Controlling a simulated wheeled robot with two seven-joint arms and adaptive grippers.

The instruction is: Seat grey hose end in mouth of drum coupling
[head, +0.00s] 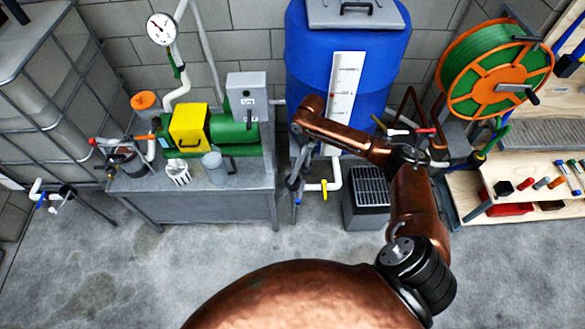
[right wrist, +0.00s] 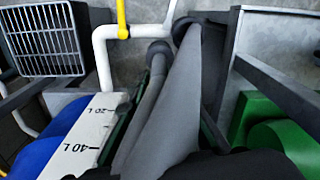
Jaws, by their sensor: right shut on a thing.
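The blue drum (head: 305,50) stands against the wall with a white level scale on its front. Its white outlet pipe (head: 336,174) runs down and bends left, with a yellow valve handle (head: 324,190). My right gripper (head: 296,182) is at the left end of this pipe, shut on a grey hose piece. In the right wrist view, a long grey form (right wrist: 172,105) runs toward the pipe bend (right wrist: 150,32). Dark rounded tips show beside the bend. I cannot tell whether the hose end touches or enters the coupling; its mouth is not clear. My left gripper is out of view.
A metal bench (head: 200,208) with a green motor and yellow cover stands left of the gripper. A dark slatted box (head: 370,190) is right of the pipe. An orange hose reel (head: 495,70) and a wooden workbench are at right. The floor in front is clear.

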